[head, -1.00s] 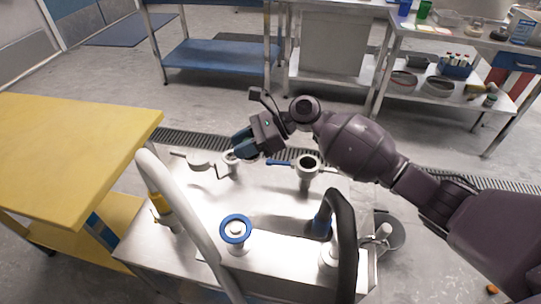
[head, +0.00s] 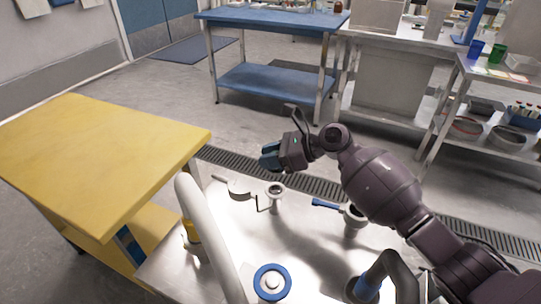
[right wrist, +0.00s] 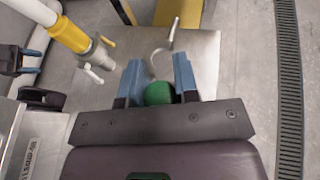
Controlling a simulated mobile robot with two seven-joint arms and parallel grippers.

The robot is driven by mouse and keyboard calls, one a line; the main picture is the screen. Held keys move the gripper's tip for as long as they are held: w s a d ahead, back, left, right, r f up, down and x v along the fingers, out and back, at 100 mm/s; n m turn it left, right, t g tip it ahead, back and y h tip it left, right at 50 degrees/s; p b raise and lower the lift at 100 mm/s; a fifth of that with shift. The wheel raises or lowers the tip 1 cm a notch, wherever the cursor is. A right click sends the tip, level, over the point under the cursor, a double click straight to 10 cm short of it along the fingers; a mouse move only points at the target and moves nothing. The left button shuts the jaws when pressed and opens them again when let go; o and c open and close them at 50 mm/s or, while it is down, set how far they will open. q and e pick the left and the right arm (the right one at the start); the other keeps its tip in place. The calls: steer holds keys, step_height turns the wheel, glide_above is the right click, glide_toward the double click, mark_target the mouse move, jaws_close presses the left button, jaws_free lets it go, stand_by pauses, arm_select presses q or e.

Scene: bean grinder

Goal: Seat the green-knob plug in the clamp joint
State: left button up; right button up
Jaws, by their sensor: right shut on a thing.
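My right gripper (head: 270,156) is above the far-left part of the metal table. In the right wrist view its blue fingers (right wrist: 158,85) are shut on the green-knob plug (right wrist: 158,94). Only the round green knob shows there; the plug's lower part is hidden. The head view does not show the plug clearly. Below the gripper stands a short open-topped metal fitting (head: 276,190). Another fitting with a blue handle (head: 326,203) stands to its right; I cannot tell which is the clamp joint. What looks like my left gripper (right wrist: 24,61) shows at the left of the right wrist view, its opening unclear.
A white pipe (head: 208,235) with a yellow band and a dark hose (head: 395,268) rise near the front. A blue-ringed fitting (head: 272,283) stands between them. A yellow table (head: 100,150) is at left. A floor drain (head: 250,168) runs behind the metal table.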

steer(key=shift+s+f, duration=0.1)
steer(key=shift+f, duration=0.25)
steer(key=shift+f+b, duration=0.35)
steer(key=shift+f, duration=1.7)
steer(key=shift+f+b, duration=0.35)
steer(key=shift+f, duration=0.05)
arm_select(q)
steer(key=shift+w+d, duration=0.15)
steer(key=shift+w, duration=0.2)
steer(key=shift+s+f, duration=0.25)
steer(key=shift+s, duration=0.2)
steer(key=shift+w+r, duration=0.15)
steer(key=shift+r, duration=0.15)
arm_select(e)
steer(key=shift+r, duration=0.1)
arm_select(q)
steer(key=shift+w+r, duration=0.1)
steer(key=shift+w, duration=0.3)
steer(key=shift+s+r+p, duration=0.1)
steer(key=shift+r+p, duration=0.1)
steer(key=shift+p, duration=0.15)
